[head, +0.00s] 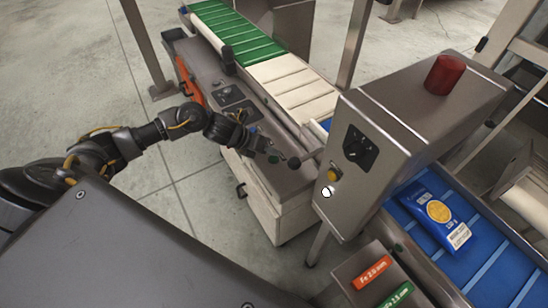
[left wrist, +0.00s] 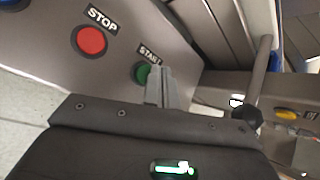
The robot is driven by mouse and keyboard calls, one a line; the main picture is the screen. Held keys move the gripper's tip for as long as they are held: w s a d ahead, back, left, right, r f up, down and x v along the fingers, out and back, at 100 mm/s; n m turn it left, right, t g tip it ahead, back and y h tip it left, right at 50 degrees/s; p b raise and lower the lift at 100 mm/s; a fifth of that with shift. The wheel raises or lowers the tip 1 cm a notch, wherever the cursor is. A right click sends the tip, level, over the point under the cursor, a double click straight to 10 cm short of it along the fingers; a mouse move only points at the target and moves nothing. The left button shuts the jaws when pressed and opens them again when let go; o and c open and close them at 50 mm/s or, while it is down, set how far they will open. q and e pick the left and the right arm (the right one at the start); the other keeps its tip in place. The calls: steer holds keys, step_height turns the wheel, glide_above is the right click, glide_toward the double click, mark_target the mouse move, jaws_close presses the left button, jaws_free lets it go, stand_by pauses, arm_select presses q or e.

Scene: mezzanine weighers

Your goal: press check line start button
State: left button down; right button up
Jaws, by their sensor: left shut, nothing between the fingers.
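The green START button (left wrist: 142,73) sits on a grey metal panel, under a black START label, in the left wrist view. It also shows small and dark in the head view (head: 273,158). My left gripper (left wrist: 160,88) is shut and empty. Its fingertips overlap the right edge of the button in the left wrist view; I cannot tell whether they touch it. In the head view my left gripper (head: 266,148) is just above the panel, beside the button. My right gripper is not in view.
A red STOP button (left wrist: 90,40) is left of START. A metal cabinet (head: 400,130) with a red beacon (head: 444,75) stands further right. A blue packet (head: 438,212) lies on a blue belt (head: 480,250).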

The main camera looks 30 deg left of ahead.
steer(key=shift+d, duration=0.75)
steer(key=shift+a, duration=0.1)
arm_select(q)
steer(key=shift+f, duration=0.1)
steer(key=shift+f+b, duration=0.25)
steer(key=shift+b, duration=0.2)
steer(key=shift+a+f, duration=0.15)
steer(key=shift+f, duration=0.05)
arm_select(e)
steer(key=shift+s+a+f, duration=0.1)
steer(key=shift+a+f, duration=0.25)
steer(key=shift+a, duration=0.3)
